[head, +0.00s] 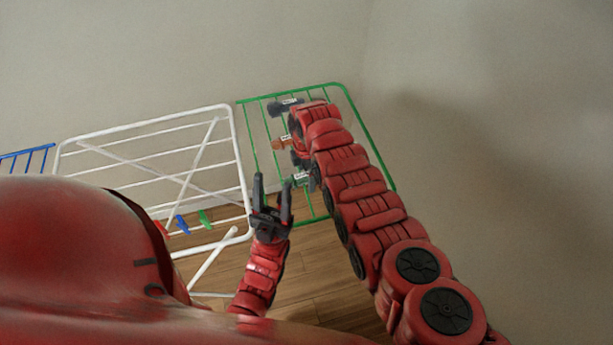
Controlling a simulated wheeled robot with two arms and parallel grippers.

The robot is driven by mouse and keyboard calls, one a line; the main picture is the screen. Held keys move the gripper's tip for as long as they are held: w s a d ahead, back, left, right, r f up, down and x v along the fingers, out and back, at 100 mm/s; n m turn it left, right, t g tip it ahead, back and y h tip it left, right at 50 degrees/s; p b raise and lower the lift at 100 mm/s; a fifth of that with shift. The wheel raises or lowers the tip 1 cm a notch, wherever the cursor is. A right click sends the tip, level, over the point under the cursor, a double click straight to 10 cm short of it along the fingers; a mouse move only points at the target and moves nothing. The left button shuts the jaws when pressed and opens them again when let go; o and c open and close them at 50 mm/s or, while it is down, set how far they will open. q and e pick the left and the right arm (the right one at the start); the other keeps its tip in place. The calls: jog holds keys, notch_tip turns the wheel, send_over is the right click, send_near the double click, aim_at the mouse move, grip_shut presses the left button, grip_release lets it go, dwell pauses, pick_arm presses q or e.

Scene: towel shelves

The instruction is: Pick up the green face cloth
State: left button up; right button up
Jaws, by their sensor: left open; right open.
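A white rack (147,125) stands left, with small red (161,228), blue (183,225) and green (205,218) pieces. A blue rack (24,152) is far left. Walls stand close behind.

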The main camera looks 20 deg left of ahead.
jog(key=shift+c, duration=0.3)
grip_shut()
jog(key=shift+r, duration=0.1)
